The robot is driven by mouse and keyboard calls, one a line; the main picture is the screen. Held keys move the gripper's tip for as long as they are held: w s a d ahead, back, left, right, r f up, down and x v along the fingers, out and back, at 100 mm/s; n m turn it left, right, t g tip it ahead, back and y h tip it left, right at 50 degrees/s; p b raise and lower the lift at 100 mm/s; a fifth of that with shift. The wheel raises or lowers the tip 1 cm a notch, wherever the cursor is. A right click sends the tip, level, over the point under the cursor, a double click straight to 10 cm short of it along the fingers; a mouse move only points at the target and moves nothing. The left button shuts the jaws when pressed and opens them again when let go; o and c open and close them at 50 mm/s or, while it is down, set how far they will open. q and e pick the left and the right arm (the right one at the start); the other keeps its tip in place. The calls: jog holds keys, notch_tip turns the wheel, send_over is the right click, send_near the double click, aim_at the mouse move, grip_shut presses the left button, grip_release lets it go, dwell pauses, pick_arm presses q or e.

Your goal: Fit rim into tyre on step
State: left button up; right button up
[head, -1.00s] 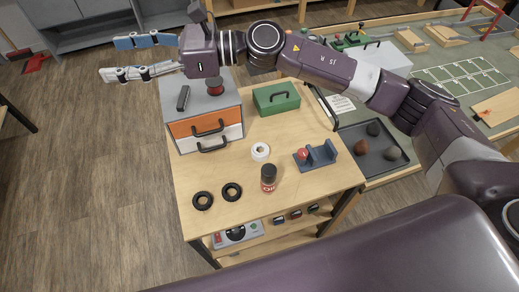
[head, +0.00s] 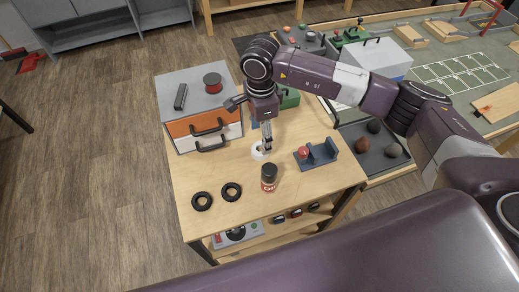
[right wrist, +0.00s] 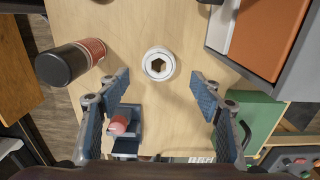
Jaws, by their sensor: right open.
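The white rim (head: 257,153) lies flat on the wooden table. Its hexagonal centre hole shows in the right wrist view (right wrist: 149,66). A blue-grey stepped block (head: 325,151) with a red knob stands right of the rim. My right gripper (head: 267,144) points down above the rim and partly covers it. In the right wrist view its fingers (right wrist: 160,84) are apart and empty, with the rim beyond their tips. My left gripper is out of view.
A dark bottle with a red label (head: 269,184) stands close in front of the rim. A grey drawer cabinet (head: 175,119) and a green box (head: 290,98) stand behind.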

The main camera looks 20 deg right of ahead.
aim_at(260, 147)
jog(key=shift+s+f+p, duration=0.2)
jog(key=shift+f+p, duration=0.35)
jog(key=shift+f, duration=0.1)
notch_tip(260, 147, down, 4)
jog(key=shift+r+p, duration=0.25)
jog(key=shift+p, duration=0.7)
jog(key=shift+w+f, duration=0.1)
jog(key=shift+f, duration=0.4)
jog(key=c, duration=1.1)
jog(key=shift+r, duration=0.15)
